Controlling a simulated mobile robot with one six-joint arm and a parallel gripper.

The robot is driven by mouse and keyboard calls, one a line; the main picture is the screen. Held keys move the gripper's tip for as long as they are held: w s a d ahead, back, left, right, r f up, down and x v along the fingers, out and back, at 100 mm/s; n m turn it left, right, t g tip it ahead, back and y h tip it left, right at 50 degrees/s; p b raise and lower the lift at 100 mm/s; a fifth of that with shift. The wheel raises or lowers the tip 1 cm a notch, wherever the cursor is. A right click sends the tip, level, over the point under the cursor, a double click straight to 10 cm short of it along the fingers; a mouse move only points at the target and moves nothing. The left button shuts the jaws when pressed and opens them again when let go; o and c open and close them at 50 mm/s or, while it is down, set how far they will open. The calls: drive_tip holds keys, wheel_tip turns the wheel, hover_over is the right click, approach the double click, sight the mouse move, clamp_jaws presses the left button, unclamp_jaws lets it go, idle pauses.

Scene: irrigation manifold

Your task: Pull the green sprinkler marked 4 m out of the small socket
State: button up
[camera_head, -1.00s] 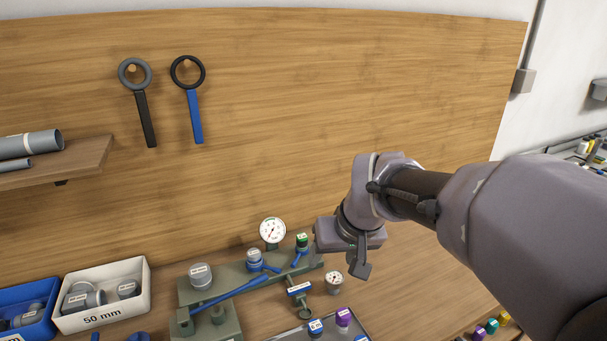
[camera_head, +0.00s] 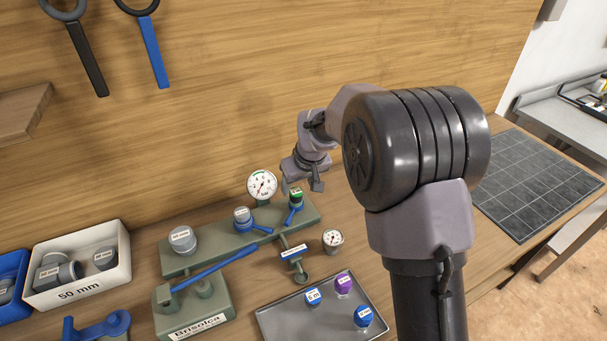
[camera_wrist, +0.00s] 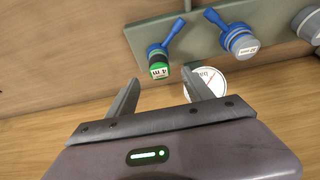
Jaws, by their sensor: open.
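The green sprinkler (camera_head: 296,194), its cap marked 4 m, stands at the right end of the grey-green manifold (camera_head: 215,250). In the wrist view the sprinkler (camera_wrist: 158,66) shows its green top and dark body, seated by a blue collar with a blue lever (camera_wrist: 174,30). The small socket itself is mostly hidden beneath it. My gripper (camera_wrist: 160,77) is open and empty. In the wrist view its two fingers lie either side of the line to the sprinkler, with their tips short of it. In the head view my gripper (camera_head: 302,186) is just above and behind the sprinkler.
A grey tray (camera_head: 285,325) holds blue and purple sprinklers. A 50 mm bin (camera_head: 110,240) stands left. The wooden wall panel (camera_head: 250,80) is close behind.

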sight(296, 191)
drive_tip(key=b+x, duration=0.1)
drive_tip(key=x, duration=0.5)
drive_tip(key=shift+w, duration=0.15)
clamp_jaws()
drive_tip(key=shift+r+p, duration=0.6)
drive_tip(key=shift+r, duration=0.5)
drive_tip(key=shift+r+p, duration=0.65)
drive_tip(key=shift+r, duration=0.3)
drive_tip(key=shift+r+p, duration=0.65)
drive_tip(key=shift+r, duration=0.35)
